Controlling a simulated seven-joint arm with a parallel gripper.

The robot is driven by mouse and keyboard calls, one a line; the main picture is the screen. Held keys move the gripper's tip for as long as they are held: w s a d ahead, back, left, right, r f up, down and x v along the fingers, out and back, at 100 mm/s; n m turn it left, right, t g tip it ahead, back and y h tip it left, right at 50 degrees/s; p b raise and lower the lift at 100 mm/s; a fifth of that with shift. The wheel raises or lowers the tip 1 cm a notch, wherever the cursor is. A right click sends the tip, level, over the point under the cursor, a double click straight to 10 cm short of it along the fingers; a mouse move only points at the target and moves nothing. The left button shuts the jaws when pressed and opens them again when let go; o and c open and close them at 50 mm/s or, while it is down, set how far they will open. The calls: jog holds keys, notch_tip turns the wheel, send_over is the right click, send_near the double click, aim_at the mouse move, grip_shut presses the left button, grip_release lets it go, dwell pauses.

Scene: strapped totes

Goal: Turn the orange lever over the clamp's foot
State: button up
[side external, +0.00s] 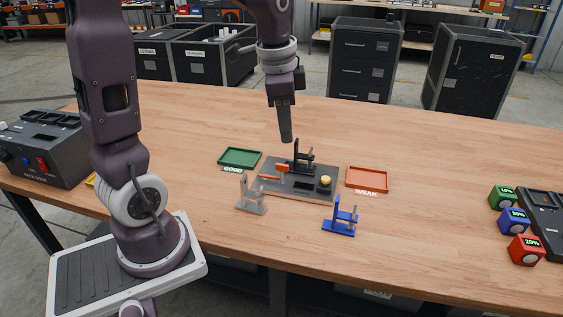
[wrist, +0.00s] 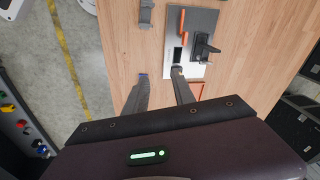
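A grey plate (side external: 310,191) lies on the wooden table and also shows in the wrist view (wrist: 204,18). A black upright clamp (side external: 302,154) stands on it and shows in the wrist view (wrist: 204,47). Orange lever parts (side external: 282,168) lie at the plate's left side in the side view, and near the black clamp in the wrist view (wrist: 183,26). I cannot tell exactly where the lever lies relative to the clamp's foot. My gripper (side external: 286,140) points down above the plate's far side. In the wrist view its two fingers (wrist: 160,75) are apart with nothing between them.
A grey clamp (side external: 250,195) and blue clamp (side external: 341,218) stand in front. Percentage cubes (side external: 514,221) stand far right. Table between is clear.

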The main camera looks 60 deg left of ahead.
jog(key=w+a+f+m, duration=0.1)
jog(key=a+f, duration=0.2)
jog(key=w+a+f+m+g, duration=0.1)
jog(key=w+a+f, duration=0.1)
jog(key=f, duration=0.1)
jog(key=w+a+f+m, duration=0.1)
jog(key=a+f, duration=0.1)
jog(key=a, duration=0.1)
jog(key=shift+w+a+f+g+h, duration=0.15)
jog(key=shift+a+f+g+h, duration=0.15)
jog(key=shift+a+f, duration=0.1)
notch_tip(320, 180, down, 8)
jog(key=shift+a+r, duration=0.15)
grip_shut()
dwell(0.4)
